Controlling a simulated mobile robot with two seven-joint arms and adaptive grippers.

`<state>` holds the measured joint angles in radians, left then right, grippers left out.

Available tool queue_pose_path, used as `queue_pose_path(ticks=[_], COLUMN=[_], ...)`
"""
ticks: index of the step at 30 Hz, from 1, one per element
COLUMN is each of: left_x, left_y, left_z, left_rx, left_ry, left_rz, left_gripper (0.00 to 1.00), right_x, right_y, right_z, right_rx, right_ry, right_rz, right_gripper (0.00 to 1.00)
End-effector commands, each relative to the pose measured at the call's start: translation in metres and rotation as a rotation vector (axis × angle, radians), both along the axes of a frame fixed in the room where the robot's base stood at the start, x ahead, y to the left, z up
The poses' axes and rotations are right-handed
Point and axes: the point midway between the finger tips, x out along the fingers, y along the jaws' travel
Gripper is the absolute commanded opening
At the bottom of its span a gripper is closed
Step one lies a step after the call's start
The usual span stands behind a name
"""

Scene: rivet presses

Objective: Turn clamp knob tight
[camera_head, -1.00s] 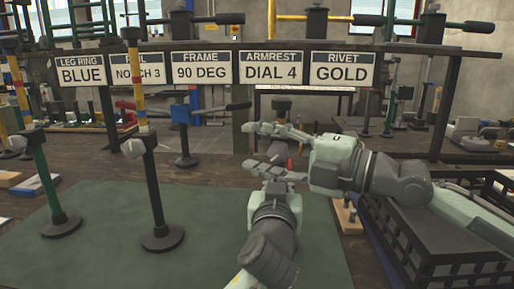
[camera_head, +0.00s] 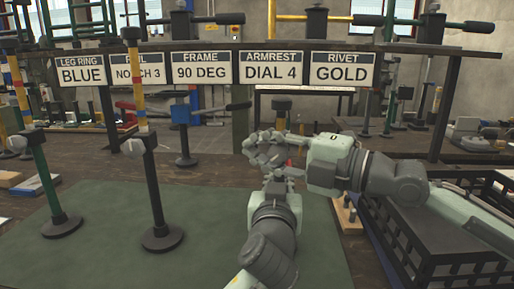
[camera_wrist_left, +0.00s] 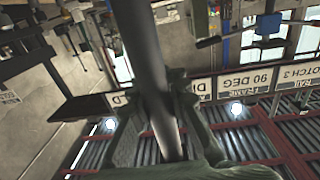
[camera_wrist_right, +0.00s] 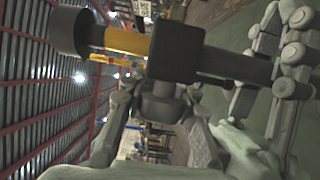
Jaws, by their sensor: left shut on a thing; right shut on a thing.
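My left gripper (camera_wrist_left: 168,100) is shut on a dark grey post (camera_wrist_left: 140,40), seen close up in the left wrist view. In the right wrist view the post (camera_wrist_right: 238,66) runs from my left gripper's fingers (camera_wrist_right: 290,55) into a black clamp block (camera_wrist_right: 176,52). Beyond the block are a yellow section (camera_wrist_right: 127,41) and a black end cap (camera_wrist_right: 70,30). A dark grey clamp knob (camera_wrist_right: 163,104) sticks out from the block. My right gripper (camera_head: 262,148) is shut on this knob, with a finger at each side. In the head view the hands hide most of the post.
Two similar stands (camera_head: 162,237) (camera_head: 62,225) with pale knobs stand on the green mat (camera_head: 110,265) at left. A sign board (camera_head: 200,68) crosses behind. A black crate (camera_head: 440,245) is at right. The mat's front middle is clear.

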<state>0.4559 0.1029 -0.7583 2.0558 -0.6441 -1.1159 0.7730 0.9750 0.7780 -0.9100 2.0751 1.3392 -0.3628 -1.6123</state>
Motion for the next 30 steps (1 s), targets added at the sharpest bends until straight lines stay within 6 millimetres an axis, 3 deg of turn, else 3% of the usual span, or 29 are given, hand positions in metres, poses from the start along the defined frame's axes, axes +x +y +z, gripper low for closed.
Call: queue_pose_path(ticks=[5,16,27,28,30], left_x=[0.0,0.0,0.0,0.0,0.0], left_y=[0.0,0.0,0.0,0.0,0.0], left_z=[-0.001,-0.001,-0.001,-0.001,-0.001], left_rx=[0.0,0.001,0.0,-0.001,-0.001], left_ry=[0.002,0.001,0.001,0.001,0.001], left_rz=[0.0,-0.001,-0.001,-0.001,-0.001], left_gripper=[0.0,0.0,0.0,0.0,0.0], right_x=[0.0,0.0,0.0,0.0,0.0], right_y=[0.0,-0.001,-0.002,-0.002,-0.002], right_z=[0.0,0.009,0.01,0.01,0.01], right_rx=[0.023,0.25,0.273,0.273,0.272], right_ry=[0.001,-0.015,-0.016,-0.016,-0.016], right_rz=[0.002,0.0,0.0,0.0,0.0], right_gripper=[0.0,0.0,0.0,0.25,0.34])
